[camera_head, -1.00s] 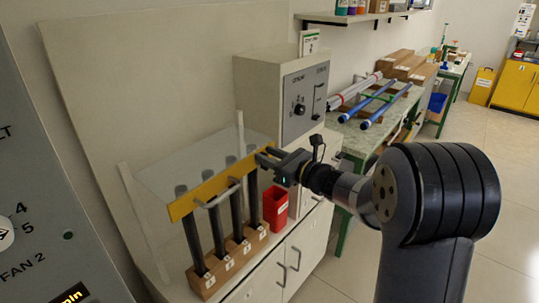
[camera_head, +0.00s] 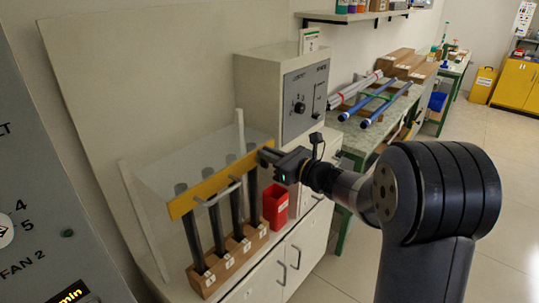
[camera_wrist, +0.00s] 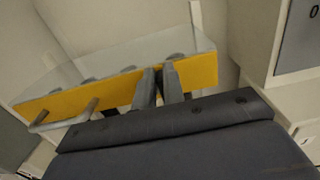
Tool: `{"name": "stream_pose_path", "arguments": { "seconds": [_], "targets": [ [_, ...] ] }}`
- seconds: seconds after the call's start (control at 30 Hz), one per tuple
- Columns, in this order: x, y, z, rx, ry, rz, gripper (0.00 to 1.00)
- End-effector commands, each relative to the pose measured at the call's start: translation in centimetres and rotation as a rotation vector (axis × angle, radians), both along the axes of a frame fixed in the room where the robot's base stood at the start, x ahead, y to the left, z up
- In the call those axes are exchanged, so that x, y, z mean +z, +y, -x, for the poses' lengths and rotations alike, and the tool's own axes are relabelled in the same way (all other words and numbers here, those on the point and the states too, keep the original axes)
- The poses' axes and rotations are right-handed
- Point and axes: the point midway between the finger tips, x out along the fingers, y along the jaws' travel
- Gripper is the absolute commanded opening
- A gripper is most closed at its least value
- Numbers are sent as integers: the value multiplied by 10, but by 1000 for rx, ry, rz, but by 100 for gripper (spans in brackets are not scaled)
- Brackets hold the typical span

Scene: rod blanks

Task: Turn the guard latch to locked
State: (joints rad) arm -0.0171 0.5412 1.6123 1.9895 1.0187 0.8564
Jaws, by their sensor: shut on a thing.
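The guard is a clear panel with a yellow front bar (camera_head: 206,190), in front of several upright dark rods (camera_head: 216,228). In the wrist view the yellow bar (camera_wrist: 60,105) runs behind my fingers. My gripper (camera_head: 266,156) is at the bar's right end. In the wrist view my gripper (camera_wrist: 160,72) has both fingers close together against the bar's face. It is shut on a small part there, taken as the guard latch, which the fingers hide. I cannot tell which way the latch points.
A grey handle (camera_head: 218,194) sticks out from the bar, left of my gripper. The rods stand in a numbered wooden block (camera_head: 230,262). A red bin (camera_head: 276,208) is just below my gripper. A grey control box (camera_head: 288,92) stands behind.

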Motion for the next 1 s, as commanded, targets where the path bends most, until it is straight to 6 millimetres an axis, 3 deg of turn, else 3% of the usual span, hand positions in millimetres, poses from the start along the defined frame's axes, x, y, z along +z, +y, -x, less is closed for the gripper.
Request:
{"name": "stream_pose_path", "arguments": {
  "seconds": [0.37, 1.0],
  "targets": [
    [-9, 3, 4, 0, -153, 118, 0],
    [-17, 11, 14, -1, -627, 488, 0]
  ]
}}
